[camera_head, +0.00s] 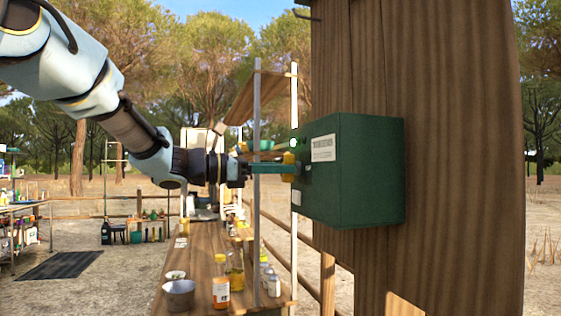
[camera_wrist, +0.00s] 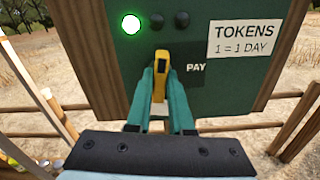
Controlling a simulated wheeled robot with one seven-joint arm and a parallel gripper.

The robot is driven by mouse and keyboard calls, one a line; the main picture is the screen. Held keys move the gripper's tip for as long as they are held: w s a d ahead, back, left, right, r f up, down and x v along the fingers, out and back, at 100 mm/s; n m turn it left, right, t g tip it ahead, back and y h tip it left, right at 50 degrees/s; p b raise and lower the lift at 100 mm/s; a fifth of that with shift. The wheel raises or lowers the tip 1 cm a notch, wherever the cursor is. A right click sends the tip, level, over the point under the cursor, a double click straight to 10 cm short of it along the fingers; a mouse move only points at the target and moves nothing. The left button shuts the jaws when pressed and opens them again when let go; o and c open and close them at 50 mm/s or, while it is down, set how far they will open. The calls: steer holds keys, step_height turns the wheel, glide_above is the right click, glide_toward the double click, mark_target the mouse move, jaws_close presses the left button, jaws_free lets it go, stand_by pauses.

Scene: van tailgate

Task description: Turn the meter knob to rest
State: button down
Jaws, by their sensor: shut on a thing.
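The meter is a dark green box (camera_head: 350,170) fixed to a wooden post, and its front fills the top of the wrist view (camera_wrist: 105,75). The meter knob is a yellow handle (camera_wrist: 162,66) beside the word PAY; its yellow edge also shows in the head view (camera_head: 288,168). My gripper (camera_wrist: 162,88) has its two green fingers shut on the knob, one on each side. In the head view my gripper (camera_head: 284,168) reaches the box's front from the left. The fingers hide part of the knob. A round light at the upper left of the panel (camera_wrist: 131,24) glows green.
Two dark round lamps (camera_wrist: 168,21) sit beside the lit one. A label reads TOKENS, 1 = 1 DAY (camera_wrist: 239,38). The wooden post (camera_head: 450,150) backs the box. A wooden counter (camera_head: 200,262) with bottles and a metal bowl (camera_head: 178,296) stands below my arm.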

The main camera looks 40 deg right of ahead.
steer(key=shift+n+p, duration=0.35)
steer(key=shift+n, duration=0.25)
steer(key=shift+f, duration=0.1)
steer(key=c, duration=0.8)
jaws_free()
steer(key=b+v, duration=0.3)
steer(key=v, duration=0.8)
steer(key=shift+d, duration=0.1)
